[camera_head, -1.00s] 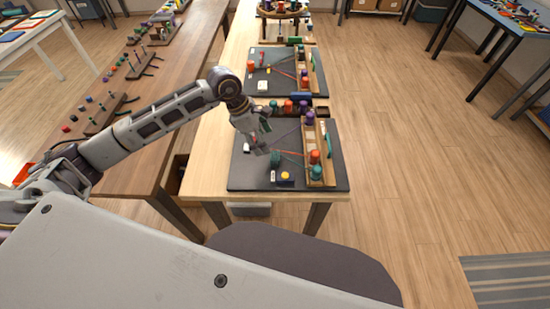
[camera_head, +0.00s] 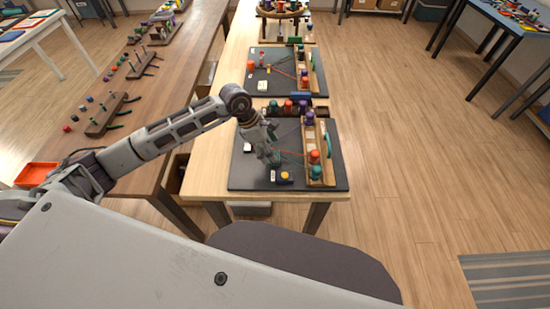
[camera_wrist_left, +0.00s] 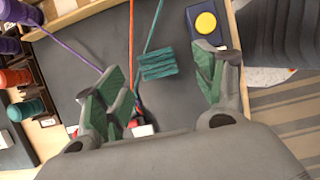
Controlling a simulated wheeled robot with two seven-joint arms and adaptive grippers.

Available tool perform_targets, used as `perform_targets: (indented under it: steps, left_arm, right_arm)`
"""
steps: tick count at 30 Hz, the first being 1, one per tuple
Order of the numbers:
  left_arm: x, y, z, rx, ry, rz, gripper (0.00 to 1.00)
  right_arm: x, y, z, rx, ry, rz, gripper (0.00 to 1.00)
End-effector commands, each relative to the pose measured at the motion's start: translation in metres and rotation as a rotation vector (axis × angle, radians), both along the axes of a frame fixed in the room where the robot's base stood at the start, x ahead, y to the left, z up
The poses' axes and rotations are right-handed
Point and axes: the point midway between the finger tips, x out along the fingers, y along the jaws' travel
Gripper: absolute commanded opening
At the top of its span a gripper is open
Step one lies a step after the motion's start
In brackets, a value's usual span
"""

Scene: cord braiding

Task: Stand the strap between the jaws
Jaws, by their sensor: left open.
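My left gripper (camera_head: 272,155) is low over the near dark mat (camera_head: 240,178). Its green-padded fingers are apart in the wrist view (camera_wrist_left: 160,72), with nothing gripped. A teal ribbed piece (camera_wrist_left: 158,66) shows in the gap between the fingertips, apart from both pads in the picture. A teal cord (camera_wrist_left: 154,27) runs from it. An orange cord (camera_wrist_left: 132,35) and a purple cord (camera_wrist_left: 68,42) cross the mat to the left. I cannot tell for certain which part is the strap. My right gripper is out of view.
A yellow button on a dark blue box (camera_wrist_left: 204,22) is close to the right finger; it also shows in the head view (camera_head: 284,176). A wooden rack (camera_head: 322,172) with coloured spools stands along the mat's right side. A second mat (camera_head: 256,89) lies farther back.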

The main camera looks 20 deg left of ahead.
Motion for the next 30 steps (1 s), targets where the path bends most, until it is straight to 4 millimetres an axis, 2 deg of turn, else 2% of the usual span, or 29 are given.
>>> perform_targets:
  steps: [6, 13, 19, 28, 30]
  left_arm:
    - [0.005, -0.007, -0.019, -0.001, 0.003, 0.000, 0.70]
    - [0.007, -0.013, -0.038, 0.001, 0.002, -0.002, 0.70]
    - [0.007, -0.014, -0.040, 0.001, 0.001, -0.001, 0.70]
    - [0.007, -0.014, -0.040, 0.001, 0.001, -0.001, 0.70]
    - [0.008, -0.014, -0.040, 0.001, 0.001, -0.001, 0.63]
  right_arm:
    - [-0.001, 0.002, 0.008, 0.003, 0.002, -0.001, 0.40]
    - [-0.003, 0.015, 0.010, 0.016, 0.004, -0.004, 0.40]
    - [-0.004, 0.020, 0.010, 0.021, 0.005, -0.002, 0.40]
    - [-0.004, 0.011, 0.010, 0.011, 0.005, -0.001, 0.40]
    - [-0.004, 0.009, 0.010, 0.009, 0.005, -0.001, 0.40]
